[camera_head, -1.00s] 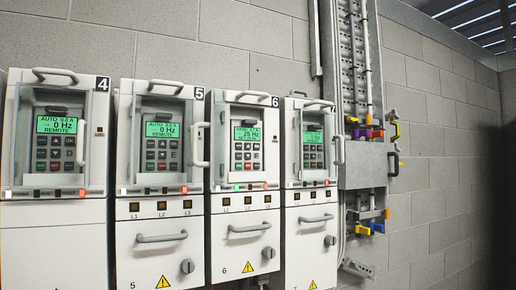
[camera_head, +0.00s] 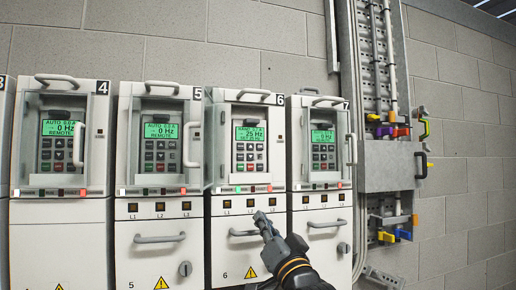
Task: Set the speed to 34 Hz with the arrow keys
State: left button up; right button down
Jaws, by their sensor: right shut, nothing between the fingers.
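Drive 6 (camera_head: 218,262) shows a green display (camera_head: 250,134) that reads 25 Hz, with smaller text I cannot fully read. Its keypad (camera_head: 250,157) with the arrow keys is below the display, and its green lamp is lit. The clear cover in front of this keypad looks swung open to the left. My right gripper (camera_head: 263,222) is shut and empty, in front of drive 6's lower door, beside its handle (camera_head: 240,233) and below the keypad. I cannot tell if it touches the handle. My left gripper is out of view.
Drive 4 (camera_head: 60,245) and drive 5 (camera_head: 145,255) stand to the left, both displays at 0 Hz. Drive 7 (camera_head: 320,215) stands close on the right. A grey rack (camera_head: 390,160) with coloured lockout items hangs on the block wall further right.

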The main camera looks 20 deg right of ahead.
aim_at(250, 147)
jog(key=s+r+t, duration=0.2)
jog(key=r, duration=0.6)
jog(key=s+r+m+t+y, duration=0.1)
jog(key=s+r+t, duration=0.1)
jog(key=r, duration=0.6)
jog(key=shift+r, duration=0.2)
jog(key=w+p, duration=0.3)
jog(key=w, duration=0.4)
jog(key=shift+w+r, duration=0.15)
jog(key=shift+w, duration=0.05)
jog(key=shift+w+p, duration=0.4)
jog(key=shift+w, duration=0.25)
jog(key=shift+w+p, duration=0.3)
jog(key=shift+w, duration=0.1)
